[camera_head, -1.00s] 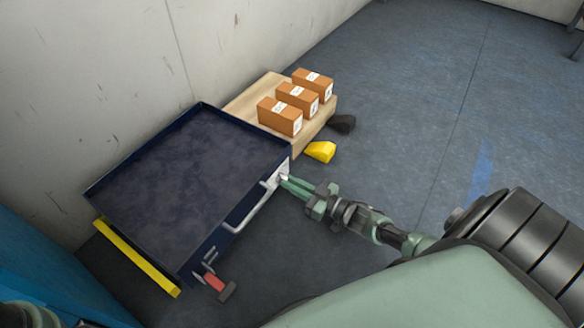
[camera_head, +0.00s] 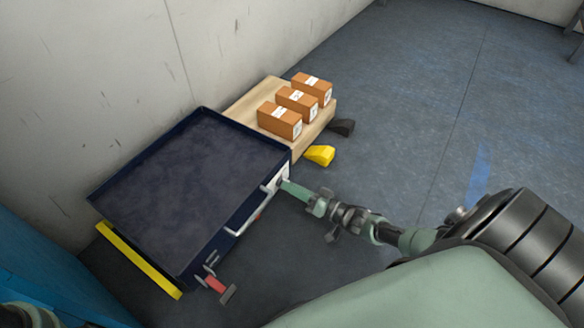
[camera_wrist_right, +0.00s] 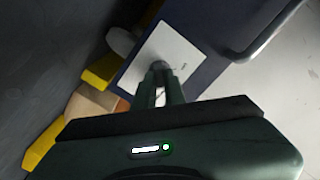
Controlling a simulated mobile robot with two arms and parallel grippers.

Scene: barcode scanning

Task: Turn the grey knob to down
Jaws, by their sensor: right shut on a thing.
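The grey knob (camera_wrist_right: 160,66) sits on a white plate (camera_wrist_right: 183,52) on the side of the dark blue tray-topped cart (camera_head: 205,262). My right gripper (camera_head: 284,184) reaches the plate from the right in the head view. In the right wrist view its fingers (camera_wrist_right: 161,84) are shut on the knob, one on each side, and hide much of it. Which way the knob points is too small to tell. My left gripper is not in view.
A light handle (camera_head: 250,214) runs along the cart's side, close to the plate. A red-ended lever (camera_head: 216,284) sticks out at the near corner. Behind stands a wooden board (camera_head: 247,103) with three brown boxes (camera_head: 297,104). Yellow (camera_head: 320,155) and black blocks lie beside it.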

